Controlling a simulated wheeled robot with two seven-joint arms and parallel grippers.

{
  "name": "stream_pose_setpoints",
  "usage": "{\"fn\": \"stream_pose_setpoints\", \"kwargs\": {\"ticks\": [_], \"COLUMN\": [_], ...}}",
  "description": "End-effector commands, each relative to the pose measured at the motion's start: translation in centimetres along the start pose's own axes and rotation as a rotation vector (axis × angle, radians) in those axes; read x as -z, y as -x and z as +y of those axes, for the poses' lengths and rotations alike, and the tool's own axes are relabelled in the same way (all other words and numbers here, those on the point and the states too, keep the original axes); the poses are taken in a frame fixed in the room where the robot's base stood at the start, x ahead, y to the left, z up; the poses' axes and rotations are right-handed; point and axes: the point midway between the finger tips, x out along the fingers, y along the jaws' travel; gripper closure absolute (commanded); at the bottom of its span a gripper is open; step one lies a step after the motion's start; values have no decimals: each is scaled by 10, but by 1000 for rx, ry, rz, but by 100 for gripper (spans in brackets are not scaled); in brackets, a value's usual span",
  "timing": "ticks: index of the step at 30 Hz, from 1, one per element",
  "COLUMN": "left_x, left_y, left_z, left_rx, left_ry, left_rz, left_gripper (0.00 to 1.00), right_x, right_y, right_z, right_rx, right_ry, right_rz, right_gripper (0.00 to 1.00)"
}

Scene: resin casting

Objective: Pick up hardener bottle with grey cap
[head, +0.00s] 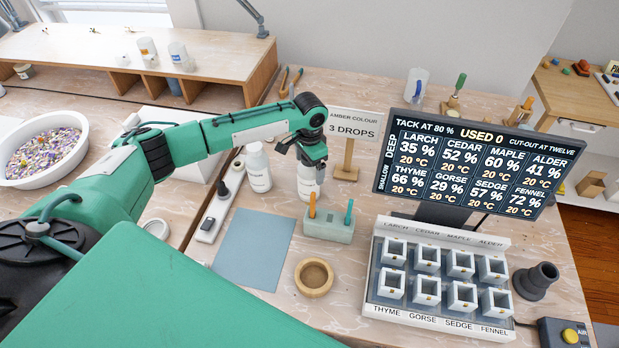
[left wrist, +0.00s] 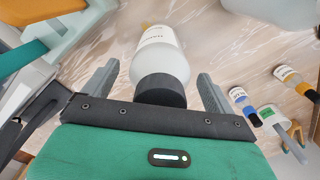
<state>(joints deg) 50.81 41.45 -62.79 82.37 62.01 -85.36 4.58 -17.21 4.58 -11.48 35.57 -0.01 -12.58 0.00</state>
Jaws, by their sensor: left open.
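A white bottle with a dark grey cap (left wrist: 160,91) stands between the two fingers of my left gripper (left wrist: 157,84) in the left wrist view. Its label is partly in view but too small to read surely. In the head view the bottle (head: 308,184) stands on the bench, its cap hidden by my left gripper (head: 311,163) directly above it. The gripper is open, with a gap on both sides of the cap. A second white bottle (head: 258,170) stands just left of it. My right gripper is not in view.
A stirrer holder (head: 328,228) stands in front of the bottle, and the amber sign (head: 353,127) stands behind right. A power strip (head: 216,210) lies to the left.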

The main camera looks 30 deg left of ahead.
Motion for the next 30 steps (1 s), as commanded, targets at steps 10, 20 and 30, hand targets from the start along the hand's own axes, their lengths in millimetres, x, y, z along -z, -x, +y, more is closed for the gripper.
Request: {"fn": "stream_pose_setpoints", "kwargs": {"ticks": [10, 20, 30], "left_x": [0, 0, 1], "left_y": [0, 1, 17], "left_z": [0, 0, 0], "left_rx": [0, 0, 0], "left_ry": [0, 0, 0], "left_rz": [0, 1, 3], "left_gripper": [52, 88, 88], "right_x": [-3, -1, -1], "right_y": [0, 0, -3], "right_z": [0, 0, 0], "right_rx": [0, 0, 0], "right_ry": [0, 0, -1], "right_rz": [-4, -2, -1], "right_gripper": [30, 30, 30]}}
